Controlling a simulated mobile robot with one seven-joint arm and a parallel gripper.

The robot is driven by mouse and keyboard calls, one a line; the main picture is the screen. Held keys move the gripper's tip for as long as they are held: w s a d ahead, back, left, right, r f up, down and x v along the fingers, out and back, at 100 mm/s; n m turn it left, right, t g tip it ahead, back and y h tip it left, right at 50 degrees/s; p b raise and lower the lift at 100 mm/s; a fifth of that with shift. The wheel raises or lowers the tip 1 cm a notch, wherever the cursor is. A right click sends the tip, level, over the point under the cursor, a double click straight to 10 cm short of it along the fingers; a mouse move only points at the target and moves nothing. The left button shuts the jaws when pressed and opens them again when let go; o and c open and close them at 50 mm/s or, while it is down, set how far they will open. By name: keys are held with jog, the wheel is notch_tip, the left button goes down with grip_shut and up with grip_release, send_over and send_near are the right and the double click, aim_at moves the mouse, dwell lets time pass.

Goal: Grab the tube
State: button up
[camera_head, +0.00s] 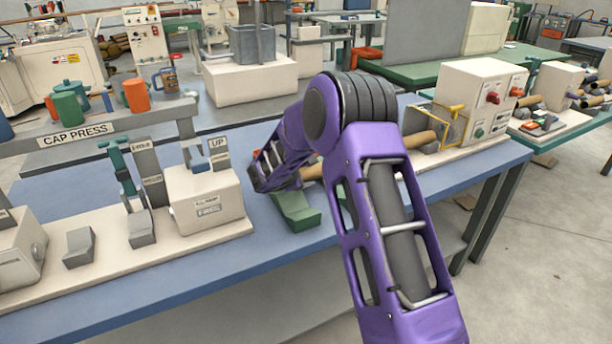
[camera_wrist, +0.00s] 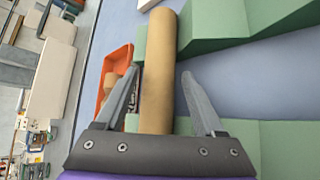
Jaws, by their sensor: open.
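A tan cardboard tube (camera_wrist: 160,40) lies across green cradle blocks (camera_wrist: 213,20) in the wrist view. My gripper (camera_wrist: 158,64) is open, one finger on each side of the tube, with gaps between the fingers and it. In the head view a short piece of the tube (camera_head: 312,172) shows beside my purple arm. A green cradle block (camera_head: 296,210) stands below it on the blue bench. My arm hides most of the tube and the fingers there.
A cream box marked UP (camera_head: 205,197) and the cap press stand left on the blue bench (camera_head: 215,270). A cream winder box (camera_head: 482,95) with a tan roll stands right. An orange bin (camera_wrist: 123,58) lies left of the tube in the wrist view.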

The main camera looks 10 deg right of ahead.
jog(key=shift+x, duration=1.45)
jog(key=shift+r, duration=0.1)
grip_shut()
